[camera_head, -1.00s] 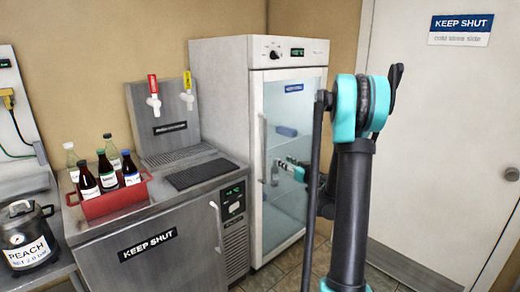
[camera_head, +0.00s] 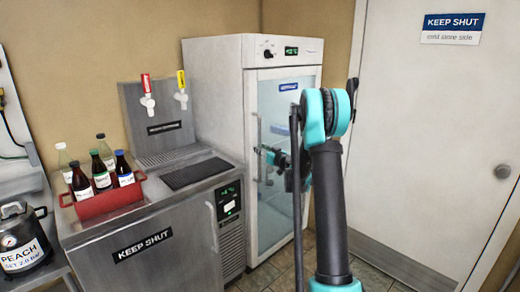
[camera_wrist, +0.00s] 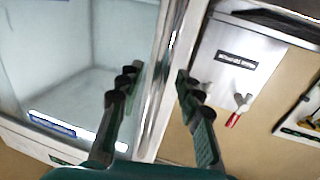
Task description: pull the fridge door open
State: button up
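The fridge (camera_head: 213,100) is a white upright cabinet with a glass door (camera_head: 282,190), which looks shut. A long vertical handle (camera_head: 257,150) runs down the door's left side. My gripper (camera_head: 264,150) is in front of the door at the handle's mid-height, partly hidden behind my arm. In the wrist view my gripper (camera_wrist: 157,74) is open, its dark fingers spread on either side of the shiny handle bar (camera_wrist: 160,98). The door glass (camera_wrist: 85,45) is to the left there. I cannot tell whether a finger touches the bar.
Left of the fridge stands a steel counter (camera_head: 140,262) with two taps, a drip tray and a red crate (camera_head: 108,203) of bottles. A pressure pot (camera_head: 22,240) is at far left. A white door (camera_head: 425,130) with a sign is at right. Tiled floor shows before the fridge.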

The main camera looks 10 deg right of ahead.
jog(key=shift+w+a, duration=0.25)
jog(key=shift+w, duration=0.35)
jog(key=shift+c, duration=0.6)
grip_shut()
